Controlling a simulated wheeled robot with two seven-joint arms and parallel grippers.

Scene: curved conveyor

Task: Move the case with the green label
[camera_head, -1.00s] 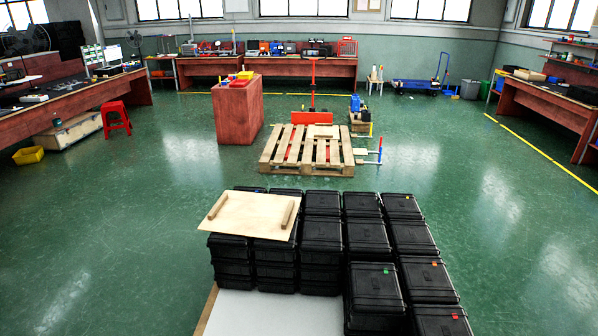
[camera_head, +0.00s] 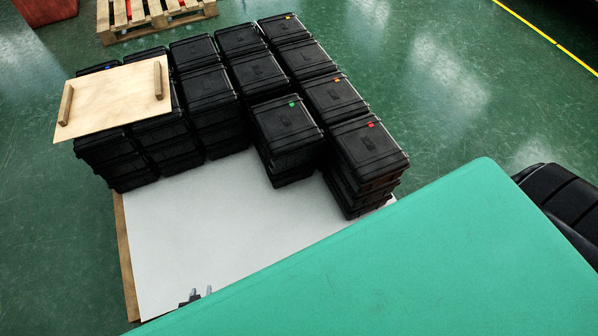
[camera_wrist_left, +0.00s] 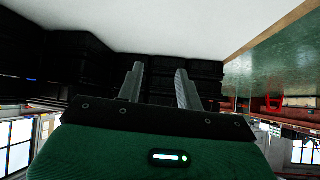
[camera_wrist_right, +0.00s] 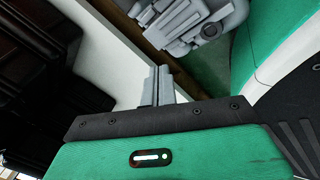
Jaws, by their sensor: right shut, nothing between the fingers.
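The black case with the green label (camera_head: 286,128) is the top one of a short stack on the white-topped board (camera_head: 240,205). It stands just left of the front stack, whose top case has a red label (camera_head: 366,146). My left gripper (camera_head: 196,294) shows only as small fingertips low over the white board, well in front of the case. In the left wrist view its fingers (camera_wrist_left: 160,70) are apart and empty, with dark cases beyond. My right gripper (camera_wrist_right: 157,72) is shut and empty in the right wrist view; in the head view I cannot make it out.
Several black case stacks form rows behind and beside the green-labelled one. A plywood panel with two wooden bars (camera_head: 112,99) lies on the left stacks. A wooden pallet (camera_head: 155,22) is on the floor behind. The board's front-left area is bare.

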